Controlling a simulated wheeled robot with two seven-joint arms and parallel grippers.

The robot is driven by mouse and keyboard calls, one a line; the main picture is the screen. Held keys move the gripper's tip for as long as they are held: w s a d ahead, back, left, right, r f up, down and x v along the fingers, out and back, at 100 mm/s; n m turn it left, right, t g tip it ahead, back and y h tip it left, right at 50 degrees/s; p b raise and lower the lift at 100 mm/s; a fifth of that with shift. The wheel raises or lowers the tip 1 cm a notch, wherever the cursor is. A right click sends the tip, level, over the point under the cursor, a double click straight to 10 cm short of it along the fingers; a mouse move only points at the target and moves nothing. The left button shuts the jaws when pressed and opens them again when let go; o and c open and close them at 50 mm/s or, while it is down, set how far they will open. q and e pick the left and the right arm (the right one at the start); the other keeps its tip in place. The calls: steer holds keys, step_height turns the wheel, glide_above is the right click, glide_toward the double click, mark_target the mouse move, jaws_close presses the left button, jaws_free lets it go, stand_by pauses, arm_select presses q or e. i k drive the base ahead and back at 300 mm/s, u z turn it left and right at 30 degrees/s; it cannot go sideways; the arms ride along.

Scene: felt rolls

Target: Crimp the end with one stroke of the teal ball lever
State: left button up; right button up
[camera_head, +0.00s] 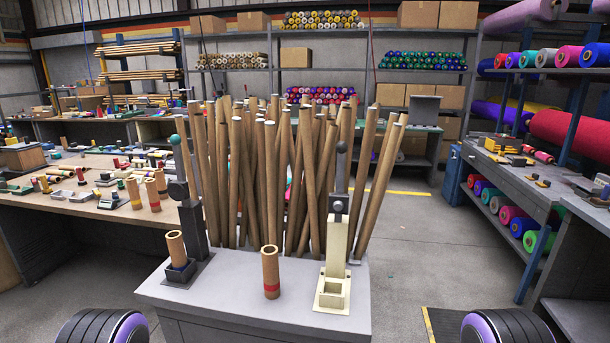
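On the grey bench top (220,293) stand two lever presses. The left press (193,222) is dark grey, and its lever leans up and left to a teal ball (175,139). A plain cardboard tube (176,249) stands upright in the dark socket at its foot. A cardboard tube with a red band (270,272) stands upright between the presses. Neither of my grippers is in view.
Many long cardboard tubes (310,170) stand packed behind the bench top. A wooden table (110,212) with short tubes and small tools is at the left. Shelves of coloured felt rolls (577,131) line the right. Open floor (430,240) lies right of the bench.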

mark_target(178, 189)
steer(key=k, duration=0.25)
steer(key=u, duration=1.8)
steer(key=i, duration=4.8)
steer(key=z, duration=4.3)
